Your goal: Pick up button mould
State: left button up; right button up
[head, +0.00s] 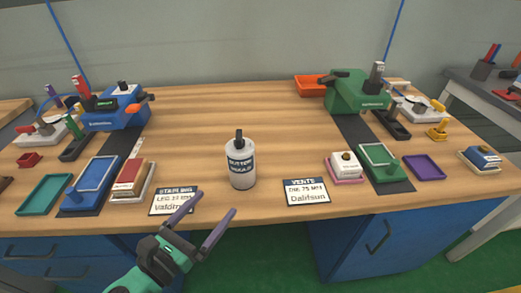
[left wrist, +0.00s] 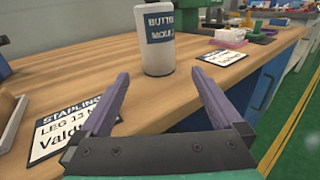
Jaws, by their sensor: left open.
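The button mould (head: 240,164) is a white cylinder with a dark label and a black top, standing upright in the middle of the wooden table near its front edge. It also shows in the left wrist view (left wrist: 158,50), straight ahead, its top cut off by the frame. My left gripper (head: 212,212) is open and empty, with purple fingers and a green body, at the table's front edge, in front of the button mould. In the left wrist view its fingers (left wrist: 162,84) point toward the button mould, which stands beyond the tips, apart from them. My right gripper does not show.
A stapling card (head: 174,201) lies left of the button mould and a second card (head: 306,191) lies right. A blue machine (head: 115,107) and a green machine (head: 352,94) stand further back. Trays and small blocks line both sides. The table behind the button mould is clear.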

aim_at(242, 167)
pick_arm(q)
jog(key=shift+w+d+r+p, duration=0.3)
jog(key=shift+w, duration=0.05)
jog(key=shift+w+d+r+p, duration=0.1)
jog(key=shift+w+r+p, duration=0.1)
jog(key=shift+r+p, duration=0.25)
jog(key=p+x, duration=0.2)
jog(key=x, duration=0.1)
jog(key=shift+w+r, duration=0.1)
jog(key=shift+w, duration=0.05)
jog(key=x, duration=0.3)
jog(key=p+x, duration=0.1)
jog(key=x, duration=0.1)
jog(key=f+x, duration=0.1)
jog(key=x, duration=0.2)
jog(key=shift+w+p, duration=0.35)
jog(key=shift+p, duration=0.05)
jog(key=shift+w+d, duration=0.15)
jog(key=shift+c, duration=1.2)
jog(key=shift+r, duration=0.1)
grip_shut()
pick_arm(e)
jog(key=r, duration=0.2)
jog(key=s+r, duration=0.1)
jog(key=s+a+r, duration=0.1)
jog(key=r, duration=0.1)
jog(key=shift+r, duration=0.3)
